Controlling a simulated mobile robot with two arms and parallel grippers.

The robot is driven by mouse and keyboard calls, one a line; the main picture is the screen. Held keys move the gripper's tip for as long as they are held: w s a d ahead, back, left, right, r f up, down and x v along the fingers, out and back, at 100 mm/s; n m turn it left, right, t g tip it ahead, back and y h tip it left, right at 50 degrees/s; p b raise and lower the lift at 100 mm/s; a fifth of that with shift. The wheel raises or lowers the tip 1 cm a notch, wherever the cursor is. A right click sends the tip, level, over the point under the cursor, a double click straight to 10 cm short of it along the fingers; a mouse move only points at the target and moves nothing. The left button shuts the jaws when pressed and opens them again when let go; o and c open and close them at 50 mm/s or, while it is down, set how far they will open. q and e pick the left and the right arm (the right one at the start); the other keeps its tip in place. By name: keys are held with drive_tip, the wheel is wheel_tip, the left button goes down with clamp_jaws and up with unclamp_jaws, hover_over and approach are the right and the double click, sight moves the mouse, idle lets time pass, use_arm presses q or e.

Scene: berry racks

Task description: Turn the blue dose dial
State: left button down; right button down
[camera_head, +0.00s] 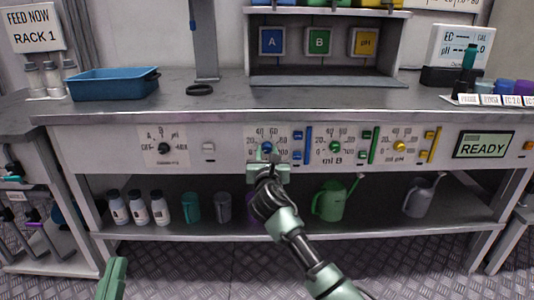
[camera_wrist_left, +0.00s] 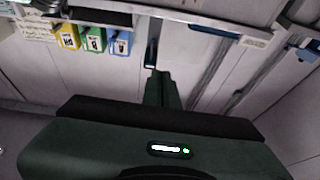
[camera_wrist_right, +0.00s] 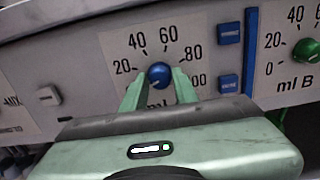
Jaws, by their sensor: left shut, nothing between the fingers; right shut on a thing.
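The blue dose dial (camera_wrist_right: 159,74) is a round knob on the front panel, ringed by a printed scale marked 20, 40, 60, 80 and more. It also shows in the head view (camera_head: 267,147). My right gripper (camera_wrist_right: 158,88) has one finger on each side of the dial and is shut on it. In the head view, my right gripper (camera_head: 268,162) hides the lower part of the dial. I cannot read the dial's pointer clearly. My left gripper (camera_wrist_left: 158,78) is shut and empty, away from the panel; a green part of my left arm shows at the lower left of the head view.
A green dial (camera_head: 335,146) and a yellow dial (camera_head: 400,146) sit to the right, with small buttons (camera_head: 297,155) and coloured bars between. A READY display (camera_head: 485,144) is at the right. Bottles and watering cans (camera_head: 331,203) stand on the lower shelf.

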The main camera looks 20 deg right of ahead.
drive_tip(key=m+p, duration=0.2)
drive_tip(key=m, duration=0.1)
drive_tip(key=m+p, duration=0.1)
drive_tip(key=m, duration=0.2)
drive_tip(key=shift+m, duration=0.3)
use_arm(q)
wheel_tip(320, 180, down, 15)
drive_tip(key=s+a+g+y, duration=0.1)
drive_tip(key=a+g+y, duration=0.2)
drive_tip(key=g, duration=0.6)
use_arm(e)
drive_tip(key=m, duration=0.2)
drive_tip(key=shift+m, duration=0.4)
drive_tip(key=shift+f+m, duration=0.1)
drive_tip(key=shift+m, duration=1.7)
drive_tip(key=m, duration=0.3)
drive_tip(key=shift+m+b, duration=0.3)
drive_tip(key=shift+b, duration=0.05)
drive_tip(key=m+b, duration=0.1)
drive_tip(key=m, duration=0.5)
use_arm(q)
wheel_tip(320, 180, up, 13)
drive_tip(key=w+d+t+h+b, duration=0.1)
drive_tip(key=d+t+h, duration=0.1)
drive_tip(key=t, duration=0.6)
drive_tip(key=shift+w+d, duration=0.35)
drive_tip(key=shift+d, duration=0.05)
use_arm(e)
drive_tip(key=shift+m, duration=2.1)
